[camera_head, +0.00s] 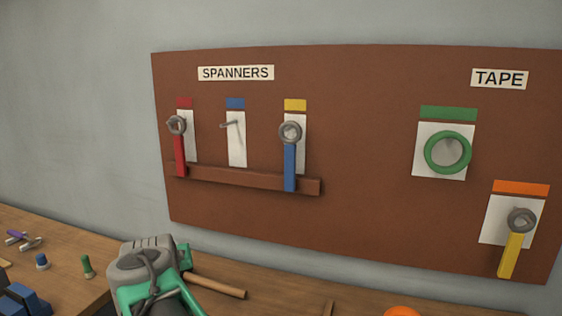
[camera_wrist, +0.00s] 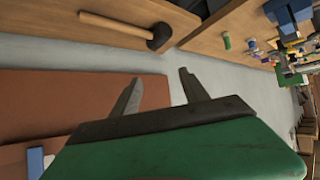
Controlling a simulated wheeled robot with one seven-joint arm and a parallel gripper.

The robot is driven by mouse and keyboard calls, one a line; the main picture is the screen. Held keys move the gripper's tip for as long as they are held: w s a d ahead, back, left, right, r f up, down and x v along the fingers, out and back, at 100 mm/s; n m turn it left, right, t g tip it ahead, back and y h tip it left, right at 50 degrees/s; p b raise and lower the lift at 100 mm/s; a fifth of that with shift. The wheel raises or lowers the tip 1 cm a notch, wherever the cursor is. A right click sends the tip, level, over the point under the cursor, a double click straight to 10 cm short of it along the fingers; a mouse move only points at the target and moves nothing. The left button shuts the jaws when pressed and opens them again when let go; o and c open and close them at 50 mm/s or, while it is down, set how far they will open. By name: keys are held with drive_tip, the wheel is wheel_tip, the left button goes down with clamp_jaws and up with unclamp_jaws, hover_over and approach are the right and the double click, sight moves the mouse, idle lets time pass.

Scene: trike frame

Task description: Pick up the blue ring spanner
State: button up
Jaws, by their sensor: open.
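The blue ring spanner (camera_head: 289,165) hangs upright on the brown wall board under the yellow label, its grey ring at the top over a peg. Its lower end is in front of the brown ledge (camera_head: 235,177). The peg (camera_head: 231,125) under the blue label is empty. My gripper (camera_wrist: 160,80) is open and empty in the wrist view, its two dark fingers apart, beside the board (camera_wrist: 60,100). In the head view my arm is low and left of the spanner, clear of it; the fingertips are not clearly visible there.
A red spanner (camera_head: 180,150) hangs at the left. A green tape roll (camera_head: 447,152) and a yellow spanner (camera_head: 511,255) hang at the right. A mallet (camera_wrist: 158,36) lies on the bench below. Space in front of the board looks clear.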

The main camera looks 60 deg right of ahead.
drive_tip(key=s+d+r+m+h, duration=0.35)
drive_tip(key=d+r, duration=0.35)
drive_tip(key=d, duration=0.4)
drive_tip(key=m+g+h, duration=0.5)
drive_tip(key=h, duration=0.2)
approach(289, 150)
drive_tip(key=d, duration=0.4)
drive_tip(key=d+p, duration=0.1)
drive_tip(key=d, duration=0.1)
drive_tip(key=w+d+p, duration=0.1)
drive_tip(key=d, duration=0.1)
drive_tip(key=d+p, duration=0.1)
drive_tip(key=d, duration=0.2)
drive_tip(key=shift+w, duration=0.3)
drive_tip(key=shift+a, duration=0.1)
drive_tip(key=shift+c, duration=0.4)
clamp_jaws()
